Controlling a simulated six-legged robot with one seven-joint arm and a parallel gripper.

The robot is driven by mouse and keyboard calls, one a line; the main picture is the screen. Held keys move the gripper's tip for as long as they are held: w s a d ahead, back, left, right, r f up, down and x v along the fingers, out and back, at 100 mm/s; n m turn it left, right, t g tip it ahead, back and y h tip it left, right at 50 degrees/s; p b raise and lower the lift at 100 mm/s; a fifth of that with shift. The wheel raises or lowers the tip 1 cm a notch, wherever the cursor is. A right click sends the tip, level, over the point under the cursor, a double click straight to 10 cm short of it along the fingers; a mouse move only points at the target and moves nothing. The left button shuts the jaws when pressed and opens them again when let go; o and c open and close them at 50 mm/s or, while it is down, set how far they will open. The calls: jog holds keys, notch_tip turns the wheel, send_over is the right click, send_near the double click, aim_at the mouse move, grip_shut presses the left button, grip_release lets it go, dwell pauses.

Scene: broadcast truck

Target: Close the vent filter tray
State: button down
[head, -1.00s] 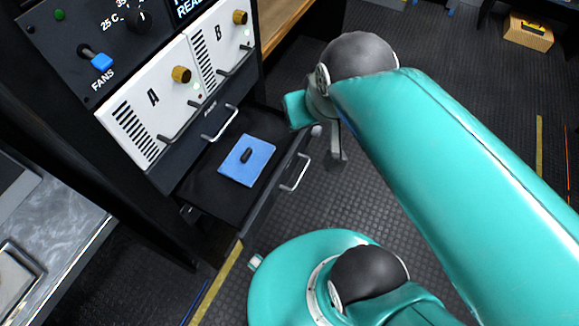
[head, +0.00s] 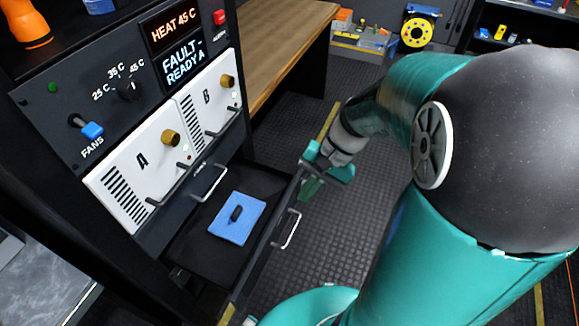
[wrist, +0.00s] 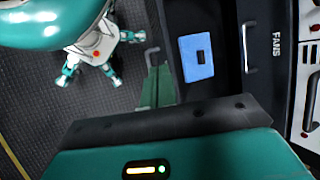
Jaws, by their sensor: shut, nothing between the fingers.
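The black tray (head: 190,243) is pulled out below the white rack modules, and I take it to be the vent filter tray. Its front has a light metal handle (head: 291,230). A blue pad (head: 236,218) with a small dark piece on it lies inside. The pad also shows in the wrist view (wrist: 190,70). My gripper (head: 311,187) is shut and empty, beside the far end of the tray front, outside the tray. In the wrist view its green fingers (wrist: 156,84) are together beside the tray front. Whether they touch it I cannot tell.
White modules A (head: 137,172) and B (head: 209,98) with handles and brass knobs sit above the tray. The control panel (head: 60,80) has a blue FANS switch. A wooden bench (head: 283,40) stands behind. The dark floor (head: 345,225) right of the tray is open.

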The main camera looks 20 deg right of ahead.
jog(key=w+d+f+m+t+y, duration=0.35)
jog(key=d+f+m+y, duration=0.4)
jog(key=f+m, duration=0.35)
jog(key=m+t, duration=0.8)
jog(key=t, duration=0.2)
send_near(295, 198)
jog(key=shift+h, duration=0.45)
jog(key=x, duration=0.6)
jog(key=shift+w+a+r, duration=0.15)
jog(key=shift+a+r, duration=0.15)
jog(key=shift+a, duration=0.1)
jog(key=shift+w, duration=0.1)
jog(key=x, duration=2.3)
jog(key=shift+f, duration=0.15)
jog(key=shift+w+a, duration=0.1)
jog(key=shift+a, duration=0.2)
jog(key=shift+w, duration=0.1)
